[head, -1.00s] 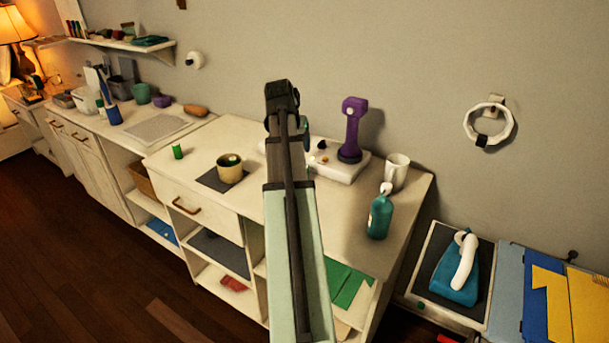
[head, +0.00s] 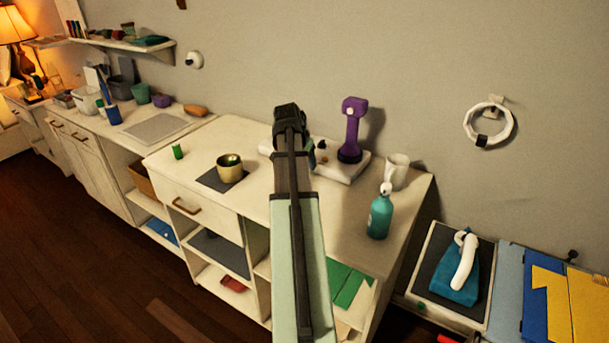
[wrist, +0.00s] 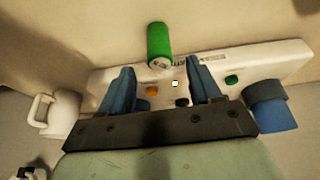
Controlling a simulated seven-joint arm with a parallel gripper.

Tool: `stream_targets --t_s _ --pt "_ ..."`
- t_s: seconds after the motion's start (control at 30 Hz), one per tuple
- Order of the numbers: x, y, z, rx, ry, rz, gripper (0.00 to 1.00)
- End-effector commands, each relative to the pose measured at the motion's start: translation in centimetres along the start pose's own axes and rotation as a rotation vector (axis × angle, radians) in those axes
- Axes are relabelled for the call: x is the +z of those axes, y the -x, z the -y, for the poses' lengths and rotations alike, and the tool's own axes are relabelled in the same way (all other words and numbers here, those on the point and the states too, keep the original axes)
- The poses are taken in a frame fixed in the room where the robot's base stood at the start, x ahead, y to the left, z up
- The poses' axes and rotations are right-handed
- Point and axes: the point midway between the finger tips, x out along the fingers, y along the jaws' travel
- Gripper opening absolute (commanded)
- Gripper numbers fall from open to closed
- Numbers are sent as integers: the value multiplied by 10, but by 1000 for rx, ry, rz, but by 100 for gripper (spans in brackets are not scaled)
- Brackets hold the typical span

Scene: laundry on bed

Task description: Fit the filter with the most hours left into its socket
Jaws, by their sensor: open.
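In the wrist view my gripper (wrist: 160,88) points at a long white base (wrist: 285,57), with its two fingers apart and nothing between them. A green cylinder (wrist: 158,40) lies just beyond the fingers, with a pale end and small markings I cannot read. Small orange (wrist: 152,91), black and green (wrist: 232,79) round spots show on the base. In the head view my gripper (head: 288,112) hides part of the white base (head: 340,172). No hours are legible.
A purple device (head: 351,130) stands at the base's right end. A white mug (head: 397,168) and teal bottle (head: 380,215) are to its right. The wrist view shows a blue cylindrical thing (wrist: 272,112) at right. The counter's front middle (head: 255,205) is clear.

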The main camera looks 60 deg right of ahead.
Motion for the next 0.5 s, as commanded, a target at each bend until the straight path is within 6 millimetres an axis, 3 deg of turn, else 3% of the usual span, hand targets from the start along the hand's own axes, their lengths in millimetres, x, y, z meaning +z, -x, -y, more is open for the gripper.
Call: stream_targets --t_s 0.27,0.5 --pt "0 -10 0 1 0 1 63" --pt "2 -33 0 2 0 2 63"
